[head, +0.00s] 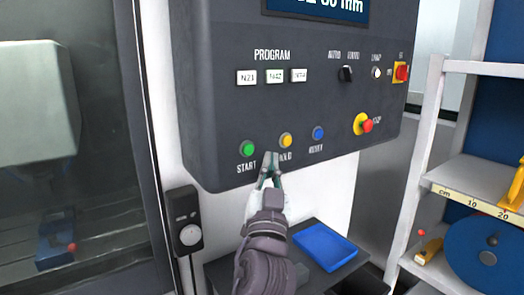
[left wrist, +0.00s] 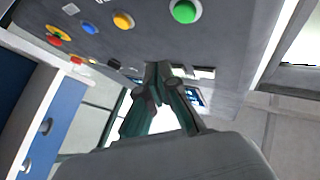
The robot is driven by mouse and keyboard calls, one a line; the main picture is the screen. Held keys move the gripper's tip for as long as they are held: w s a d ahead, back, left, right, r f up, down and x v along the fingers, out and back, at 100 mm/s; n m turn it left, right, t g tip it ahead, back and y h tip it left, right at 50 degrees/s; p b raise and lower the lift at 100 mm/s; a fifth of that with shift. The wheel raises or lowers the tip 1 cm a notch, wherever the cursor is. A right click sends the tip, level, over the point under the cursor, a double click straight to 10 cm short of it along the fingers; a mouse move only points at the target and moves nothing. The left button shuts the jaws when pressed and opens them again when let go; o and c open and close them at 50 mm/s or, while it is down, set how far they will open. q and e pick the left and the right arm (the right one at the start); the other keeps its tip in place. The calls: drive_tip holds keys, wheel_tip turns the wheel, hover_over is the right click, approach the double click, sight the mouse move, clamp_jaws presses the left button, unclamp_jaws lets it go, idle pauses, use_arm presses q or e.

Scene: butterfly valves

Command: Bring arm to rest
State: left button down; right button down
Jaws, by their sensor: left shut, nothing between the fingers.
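My left gripper (head: 270,160) is in front of the lower edge of a dark control panel (head: 215,95), its tip just below the yellow button in the head view. In the left wrist view the gripper (left wrist: 158,66) has its fingers together and holds nothing. The panel has a green START button (head: 247,148), a yellow button (head: 286,139) and a blue button (head: 318,133). The green button (left wrist: 184,11) and yellow button (left wrist: 123,20) also show in the left wrist view. I cannot tell whether the fingertips touch the panel. My right gripper is not in view.
A red emergency knob (head: 367,125) on yellow sticks out at the panel's right. A blue tray (head: 324,247) lies on a dark shelf below. A grey rack (head: 440,170) with yellow and blue items stands right. A machine window (head: 70,160) is at left.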

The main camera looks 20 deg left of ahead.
use_arm(q)
drive_tip(key=s+a+f+g+h, duration=0.1)
drive_tip(key=s+a+f+g, duration=0.15)
drive_tip(key=f, duration=0.65)
drive_tip(key=s+a+f+g, duration=0.1)
drive_tip(key=f+g, duration=0.2)
drive_tip(key=f, duration=0.5)
drive_tip(key=s+a+f+g+h, duration=0.1)
drive_tip(key=s+a+f+g, duration=0.15)
drive_tip(key=f, duration=0.65)
drive_tip(key=s+d+f+m+g+h, duration=0.1)
drive_tip(key=s+f+g+h, duration=0.1)
drive_tip(key=s+f+g, duration=0.65)
drive_tip(key=s+f+m+g+h, duration=0.1)
drive_tip(key=s+f+g+h, duration=0.15)
drive_tip(key=s+f, duration=1.1)
drive_tip(key=s+f+g, duration=0.1)
drive_tip(key=s+f, duration=0.2)
drive_tip(key=f, duration=1)
drive_tip(key=s+f+g, duration=0.1)
drive_tip(key=s+f, duration=0.2)
drive_tip(key=f, duration=1)
drive_tip(key=s+a+f, duration=0.2)
drive_tip(key=s+f, duration=1.2)
drive_tip(key=s, duration=0.1)
drive_tip(key=shift+s+a+m+g+y, duration=0.2)
drive_tip(key=shift+a+m+g+y, duration=0.1)
drive_tip(key=shift+a+g+y, duration=0.1)
